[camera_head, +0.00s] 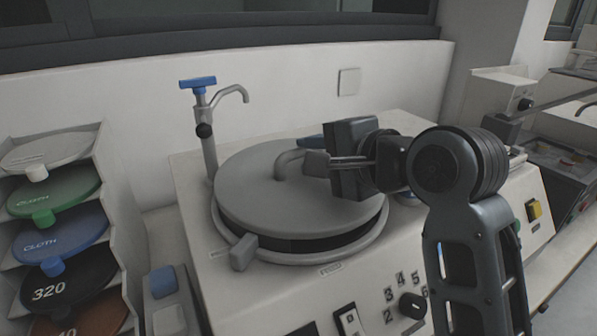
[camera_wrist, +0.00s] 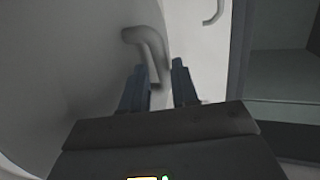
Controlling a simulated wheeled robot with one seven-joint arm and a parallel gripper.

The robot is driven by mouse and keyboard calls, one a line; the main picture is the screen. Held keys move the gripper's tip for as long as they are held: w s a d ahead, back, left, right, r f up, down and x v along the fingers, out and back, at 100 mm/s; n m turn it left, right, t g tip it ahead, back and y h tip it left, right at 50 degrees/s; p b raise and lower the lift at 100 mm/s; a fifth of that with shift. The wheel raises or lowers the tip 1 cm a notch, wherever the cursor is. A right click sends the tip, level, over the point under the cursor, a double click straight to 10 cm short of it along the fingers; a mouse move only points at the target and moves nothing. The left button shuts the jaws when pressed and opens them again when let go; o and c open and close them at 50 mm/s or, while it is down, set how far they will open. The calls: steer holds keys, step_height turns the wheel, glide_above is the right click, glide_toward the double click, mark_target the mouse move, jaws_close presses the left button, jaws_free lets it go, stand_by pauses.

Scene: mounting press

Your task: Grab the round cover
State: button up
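The round cover (camera_head: 262,200) is a grey disc lying on top of the white machine. A curved grey handle (camera_head: 288,160) rises from it; the handle also shows in the wrist view (camera_wrist: 143,38). My gripper (camera_head: 318,162) is at the right end of the handle, above the cover. In the wrist view my gripper (camera_wrist: 159,66) has its two dark blue fingers apart, with the handle's lower end showing between them, closer to the left finger. Whether a finger touches the handle I cannot tell. My gripper hides part of the cover's right side.
A tap with a blue lever (camera_head: 207,120) stands behind the cover. A rack with several coloured discs (camera_head: 52,195) is at the left. A control panel with a black knob (camera_head: 412,305) is in front. Another machine (camera_head: 565,165) stands at the far right.

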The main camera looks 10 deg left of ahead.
mark_target(303, 152)
steer(key=shift+x, duration=1.95)
steer(key=shift+c, duration=0.3)
jaws_close()
steer(key=shift+r, duration=0.1)
